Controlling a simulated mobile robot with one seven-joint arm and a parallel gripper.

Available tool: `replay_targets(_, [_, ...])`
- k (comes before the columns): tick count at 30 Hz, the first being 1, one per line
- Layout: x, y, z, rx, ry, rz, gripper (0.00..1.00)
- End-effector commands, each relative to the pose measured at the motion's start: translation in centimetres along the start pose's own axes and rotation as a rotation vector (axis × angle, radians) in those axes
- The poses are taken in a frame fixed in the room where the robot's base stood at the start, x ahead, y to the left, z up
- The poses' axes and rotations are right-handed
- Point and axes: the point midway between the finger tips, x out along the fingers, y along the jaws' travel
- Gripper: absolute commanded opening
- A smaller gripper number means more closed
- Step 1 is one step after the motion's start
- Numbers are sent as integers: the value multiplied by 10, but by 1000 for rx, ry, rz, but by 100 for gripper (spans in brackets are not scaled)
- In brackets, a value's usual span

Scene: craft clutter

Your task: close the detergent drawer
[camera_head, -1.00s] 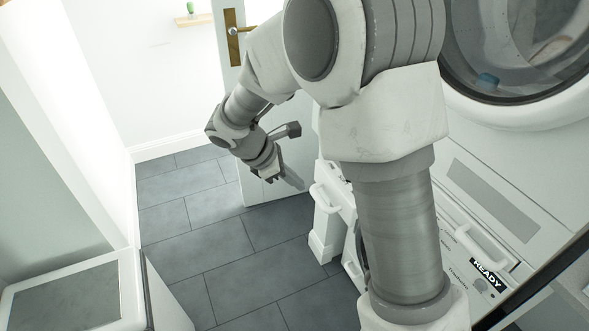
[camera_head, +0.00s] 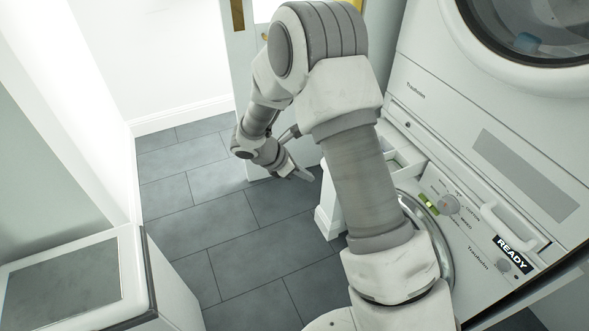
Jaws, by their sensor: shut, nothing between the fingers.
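The white detergent drawer (camera_head: 407,156) is pulled out of the white washing machine (camera_head: 470,232). Its open inside shows right of my arm, and its front end (camera_head: 326,217) shows left of my arm. My arm hides the middle of the drawer and most of its front. My gripper (camera_head: 305,174) is low beyond the drawer's front end, to its upper left in the picture. The fingers are shut and empty. They look apart from the drawer, though the depth is hard to judge.
A dryer with a round glass door (camera_head: 535,30) sits above the washer. A white door (camera_head: 244,120) stands behind my gripper. A white cabinet (camera_head: 140,265) is at lower left. Grey floor tiles (camera_head: 195,230) between are clear.

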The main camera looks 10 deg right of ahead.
Motion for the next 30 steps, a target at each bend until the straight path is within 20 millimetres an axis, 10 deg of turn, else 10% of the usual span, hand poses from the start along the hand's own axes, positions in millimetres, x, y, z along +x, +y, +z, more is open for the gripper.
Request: replay_targets(30, [52,0,47,4,-2,-1,0])
